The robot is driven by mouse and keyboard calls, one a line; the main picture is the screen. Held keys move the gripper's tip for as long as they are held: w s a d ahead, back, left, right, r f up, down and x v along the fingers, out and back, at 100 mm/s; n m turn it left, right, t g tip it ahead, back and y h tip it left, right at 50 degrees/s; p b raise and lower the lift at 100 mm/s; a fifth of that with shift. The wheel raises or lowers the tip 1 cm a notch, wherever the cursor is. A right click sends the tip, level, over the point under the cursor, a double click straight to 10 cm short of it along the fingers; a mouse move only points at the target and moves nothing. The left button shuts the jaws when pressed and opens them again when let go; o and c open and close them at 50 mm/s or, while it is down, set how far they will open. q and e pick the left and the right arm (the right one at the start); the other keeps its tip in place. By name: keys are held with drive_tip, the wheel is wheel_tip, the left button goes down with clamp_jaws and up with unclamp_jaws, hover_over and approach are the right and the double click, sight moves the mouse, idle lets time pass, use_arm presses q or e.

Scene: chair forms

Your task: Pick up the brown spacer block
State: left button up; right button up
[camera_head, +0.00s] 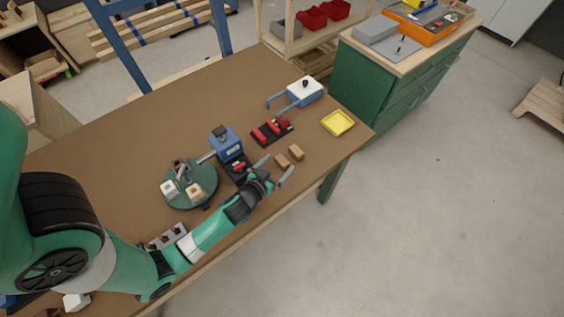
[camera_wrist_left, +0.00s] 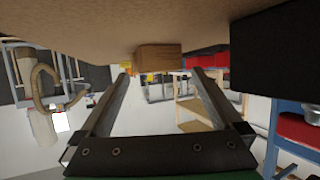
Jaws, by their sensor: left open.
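Two small brown blocks lie close together on the brown tabletop in the head view: a nearer one (camera_head: 282,160) and one slightly farther right (camera_head: 296,152). I cannot tell from looks alone which is the spacer block. My left gripper (camera_head: 276,167) is open and empty, low over the table, with its fingers spread just short of the nearer block. In the left wrist view, which looks upside down, a brown block (camera_wrist_left: 158,57) sits ahead, centred between the two open fingertips (camera_wrist_left: 160,72). The second block is not clearly separate there. My right gripper is not in view.
A dark base with red parts (camera_head: 271,131) and a yellow tray (camera_head: 338,123) stand beyond the blocks. A blue machine (camera_head: 226,143) and a green round plate (camera_head: 190,186) are left of the gripper. The table's front edge is close on the right.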

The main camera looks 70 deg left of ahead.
sight(280, 163)
use_arm(q)
drive_tip(key=shift+x, duration=1.1)
drive_tip(key=c, duration=1.2)
drive_tip(key=shift+r, duration=0.1)
drive_tip(key=shift+c, duration=0.2)
drive_tip(key=shift+r, duration=0.1)
drive_tip(key=shift+r, duration=0.25)
wheel_tip(280, 163, up, 3)
drive_tip(key=shift+f+p, duration=0.2)
drive_tip(key=shift+p, duration=0.85)
drive_tip(key=s+d+r+p, duration=0.1)
drive_tip(key=s+r+p, duration=0.1)
drive_tip(key=s+r, duration=0.2)
drive_tip(key=s+r+p, duration=0.3)
drive_tip(key=s+r, duration=0.2)
drive_tip(key=s, duration=0.5)
drive_tip(key=shift+d+r+p, duration=0.3)
drive_tip(key=shift+d+r, duration=0.05)
drive_tip(key=shift+d, duration=0.05)
